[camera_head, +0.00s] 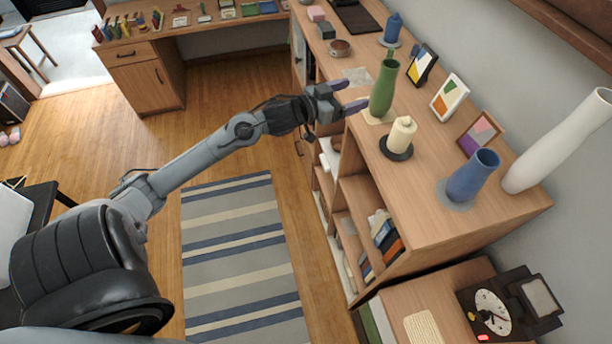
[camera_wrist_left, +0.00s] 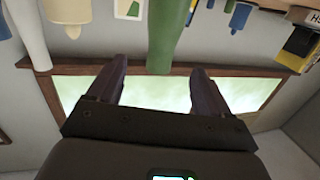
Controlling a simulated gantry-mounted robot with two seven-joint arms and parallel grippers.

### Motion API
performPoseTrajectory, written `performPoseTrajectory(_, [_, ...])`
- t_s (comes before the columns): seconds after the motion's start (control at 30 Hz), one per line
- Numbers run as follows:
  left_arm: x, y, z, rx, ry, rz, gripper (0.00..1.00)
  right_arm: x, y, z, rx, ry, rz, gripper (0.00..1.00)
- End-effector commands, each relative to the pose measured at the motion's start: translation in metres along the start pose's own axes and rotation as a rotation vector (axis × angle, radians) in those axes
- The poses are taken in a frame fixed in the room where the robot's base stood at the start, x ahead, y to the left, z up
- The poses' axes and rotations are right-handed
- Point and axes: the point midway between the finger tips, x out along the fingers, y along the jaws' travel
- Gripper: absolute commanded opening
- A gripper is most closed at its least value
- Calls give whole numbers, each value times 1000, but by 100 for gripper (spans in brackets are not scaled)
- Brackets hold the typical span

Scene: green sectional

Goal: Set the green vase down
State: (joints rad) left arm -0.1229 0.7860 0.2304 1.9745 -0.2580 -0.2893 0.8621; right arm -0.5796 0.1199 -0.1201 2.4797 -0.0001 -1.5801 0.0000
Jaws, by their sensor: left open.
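The green vase (camera_head: 384,86) stands upright on a pale mat (camera_head: 375,119) on top of the wooden shelf unit (camera_head: 437,205). My left gripper (camera_head: 352,95) is open, its two purple-grey fingers just to the left of the vase and pointing towards it. In the left wrist view the picture is upside down. There the green vase (camera_wrist_left: 166,38) shows beyond and between the open fingers (camera_wrist_left: 160,85), with room on either side. I cannot tell whether a finger touches it. My right gripper is not in view.
On the shelf top, a cream candle (camera_head: 402,136) stands close in front of the vase. A blue vase (camera_head: 472,176), a tall white vase (camera_head: 560,140), picture frames (camera_head: 449,97) and a blue bottle (camera_head: 393,29) stand around. A grey mat (camera_head: 357,77) lies bare behind.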

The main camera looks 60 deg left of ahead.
Motion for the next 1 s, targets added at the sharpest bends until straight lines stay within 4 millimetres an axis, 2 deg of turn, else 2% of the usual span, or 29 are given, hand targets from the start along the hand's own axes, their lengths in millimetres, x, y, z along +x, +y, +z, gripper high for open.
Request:
performPoseTrajectory(0.03, [-5,14,26,-2,-52,-20,79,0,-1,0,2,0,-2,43])
performPoseTrajectory(0.17, [-33,55,99,24,-246,-98,79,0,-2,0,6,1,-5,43])
performPoseTrajectory(0.2, [-47,71,123,33,-324,-117,79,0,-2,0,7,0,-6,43])
performPoseTrajectory(0.27, [-72,97,155,46,-448,-136,79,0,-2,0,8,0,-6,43])
performPoseTrajectory(0.3, [-90,114,174,53,-534,-140,79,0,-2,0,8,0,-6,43])
performPoseTrajectory(0.4, [-139,157,209,67,-743,-124,79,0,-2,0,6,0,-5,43])
performPoseTrajectory(0.5, [-185,193,228,71,-924,-78,79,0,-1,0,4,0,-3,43])
performPoseTrajectory(0.6, [-221,220,236,69,-1059,-21,79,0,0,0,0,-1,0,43])
performPoseTrajectory(0.7, [-245,237,238,65,-1144,24,79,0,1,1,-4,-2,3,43])
performPoseTrajectory(0.83, [-258,247,239,65,-1192,55,79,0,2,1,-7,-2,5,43])
performPoseTrajectory(1.0, [-260,247,239,67,-1197,58,79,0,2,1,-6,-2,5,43])
